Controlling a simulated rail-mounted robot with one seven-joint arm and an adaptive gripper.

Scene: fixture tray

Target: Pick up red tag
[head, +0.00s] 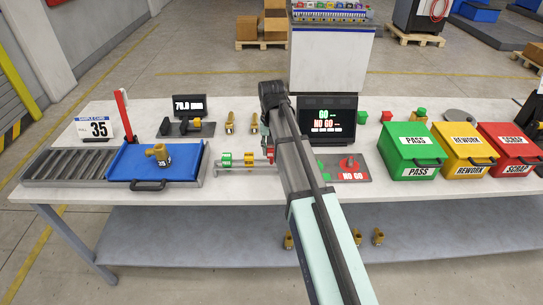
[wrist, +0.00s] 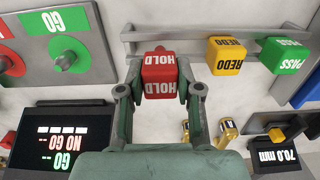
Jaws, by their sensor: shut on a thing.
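The red tag, a small block marked HOLD (wrist: 160,86), is in the middle of the wrist view. My gripper (wrist: 160,72) has its two green-grey fingers shut on its sides. The tag is in front of the metal rail (wrist: 205,30); I cannot tell whether it still touches the rail. In the head view the red tag (head: 270,153) shows at the right end of the rail, beside my arm, which hides most of my gripper. A yellow REDO tag (wrist: 227,56) and a green PASS tag (wrist: 284,56) are on the rail to the right in the wrist view.
A GO/NO GO screen (head: 327,118) and gauge plate (head: 348,168) stand right of my arm. Green (head: 411,150), yellow (head: 462,151) and red bins (head: 509,150) are further right. A blue tray (head: 190,165) holding a brass fitting (head: 158,151) is at left.

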